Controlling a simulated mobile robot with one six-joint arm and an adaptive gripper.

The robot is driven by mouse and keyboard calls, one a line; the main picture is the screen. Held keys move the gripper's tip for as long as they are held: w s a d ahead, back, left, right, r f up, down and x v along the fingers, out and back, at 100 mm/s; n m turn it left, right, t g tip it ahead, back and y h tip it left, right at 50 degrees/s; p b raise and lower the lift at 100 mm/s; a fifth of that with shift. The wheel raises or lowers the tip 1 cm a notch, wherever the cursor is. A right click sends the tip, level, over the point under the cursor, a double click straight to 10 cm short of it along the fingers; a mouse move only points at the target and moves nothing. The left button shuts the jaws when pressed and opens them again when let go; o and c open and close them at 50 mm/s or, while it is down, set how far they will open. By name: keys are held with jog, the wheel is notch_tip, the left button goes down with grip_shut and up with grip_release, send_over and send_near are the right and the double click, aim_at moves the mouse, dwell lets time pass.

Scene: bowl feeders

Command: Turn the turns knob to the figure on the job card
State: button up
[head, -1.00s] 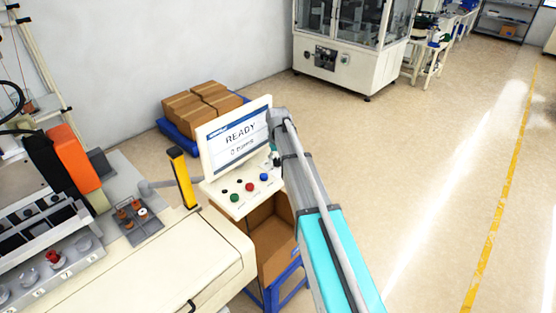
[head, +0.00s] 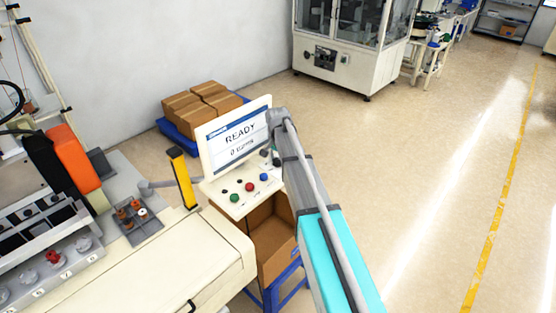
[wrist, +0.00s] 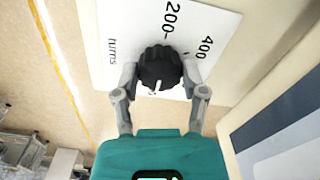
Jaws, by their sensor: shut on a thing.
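The turns knob (wrist: 158,62) is black and ribbed, with a white pointer mark on its lower edge in the wrist view. My gripper (wrist: 159,78) is shut on it, one finger on each side. The white dial plate (wrist: 115,25) around it reads "turns", with "200" above the knob and "400" to its upper right; other figures are hidden or out of frame. The white mark points down toward my gripper, away from both. In the head view the panel screen (head: 238,137) reads "READY" with a small line that looks like "0 turns". I see no readable job card.
Green (head: 234,197), red (head: 249,187) and blue (head: 263,177) buttons sit on the panel left of my arm. A yellow post (head: 182,178) and a cream machine (head: 165,255) stand to the left. Cartons (head: 205,100) lie behind. The floor at right is clear.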

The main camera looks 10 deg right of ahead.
jog(key=shift+w+m, duration=0.1)
jog(key=shift+m, duration=0.2)
jog(key=o, duration=1.1)
jog(key=shift+o, duration=0.2)
jog(key=shift+n, duration=0.4)
